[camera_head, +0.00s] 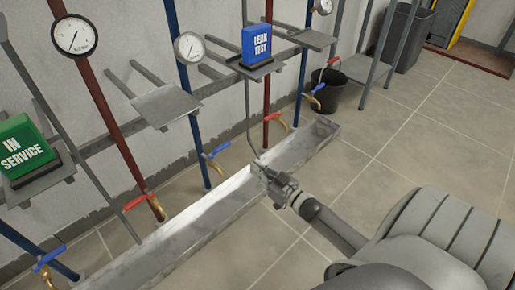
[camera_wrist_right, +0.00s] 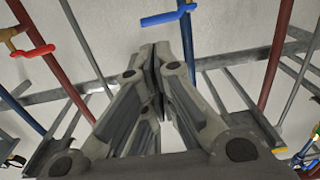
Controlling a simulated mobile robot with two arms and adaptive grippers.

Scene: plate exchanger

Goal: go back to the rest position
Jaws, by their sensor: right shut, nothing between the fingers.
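My right gripper (camera_head: 262,172) is in the middle of the head view, above the long metal trough, with its arm coming in from the lower right. In the right wrist view the fingers (camera_wrist_right: 157,55) are pressed together and hold nothing. My left gripper is not in either view. A blue LEAK TEST sign (camera_head: 256,45) stands on a small shelf behind and above the right gripper. A green IN SERVICE sign (camera_head: 25,150) stands on a shelf at the far left.
Red and blue pipes carry valves, such as one with a blue handle (camera_head: 218,150) and one with a red handle (camera_head: 275,117). The grey trough (camera_head: 190,222) runs along the floor. A black bucket (camera_head: 327,90) stands behind.

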